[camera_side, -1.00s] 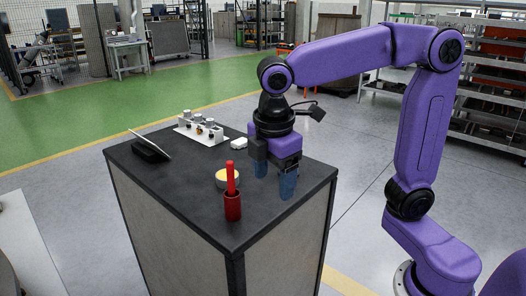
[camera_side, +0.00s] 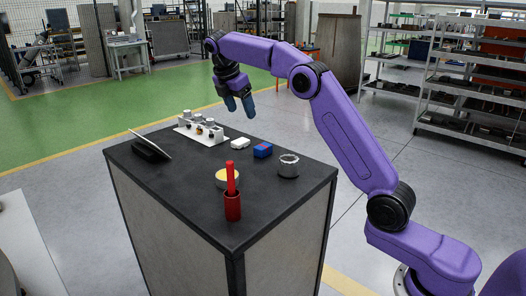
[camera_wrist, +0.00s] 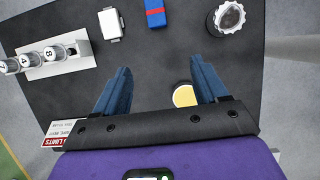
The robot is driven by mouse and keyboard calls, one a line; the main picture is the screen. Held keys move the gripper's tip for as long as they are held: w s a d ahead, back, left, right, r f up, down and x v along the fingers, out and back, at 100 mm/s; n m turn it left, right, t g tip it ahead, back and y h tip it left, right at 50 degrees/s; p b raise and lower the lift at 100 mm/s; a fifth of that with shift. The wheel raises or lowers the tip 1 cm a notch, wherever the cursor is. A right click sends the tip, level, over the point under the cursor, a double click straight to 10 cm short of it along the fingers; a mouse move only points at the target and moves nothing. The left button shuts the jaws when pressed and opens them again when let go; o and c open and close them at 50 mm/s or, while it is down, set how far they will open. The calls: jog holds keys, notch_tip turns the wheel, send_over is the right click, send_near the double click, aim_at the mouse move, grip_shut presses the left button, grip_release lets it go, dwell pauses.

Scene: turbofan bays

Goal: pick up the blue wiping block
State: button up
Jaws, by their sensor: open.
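The blue wiping block (camera_side: 263,150) lies on the dark table top, with a red band across it. It stands between a white block and a grey ring-shaped cup. In the wrist view the blue block (camera_wrist: 155,13) is at the top edge, partly cut off, beyond the fingertips. My gripper (camera_side: 240,108) is open and empty, high above the back of the table, up and to the left of the block in the side view. Its two blue fingers (camera_wrist: 158,80) are spread wide in the wrist view, with bare table between the tips.
Near the block are a white block (camera_side: 240,143) and the grey cup (camera_side: 288,166). A yellow-topped round dish (camera_side: 226,178) and a red holder (camera_side: 232,206) with an upright red stick stand forward. A white rack (camera_side: 200,130) and a tilted tablet (camera_side: 150,146) are at the left.

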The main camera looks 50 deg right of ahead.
jog(key=d, duration=0.2)
send_near(261, 147)
jog(key=x, duration=0.9)
jog(key=shift+w+d+f, duration=0.1)
jog(key=shift+d+f, duration=0.05)
jog(key=c, duration=1.1)
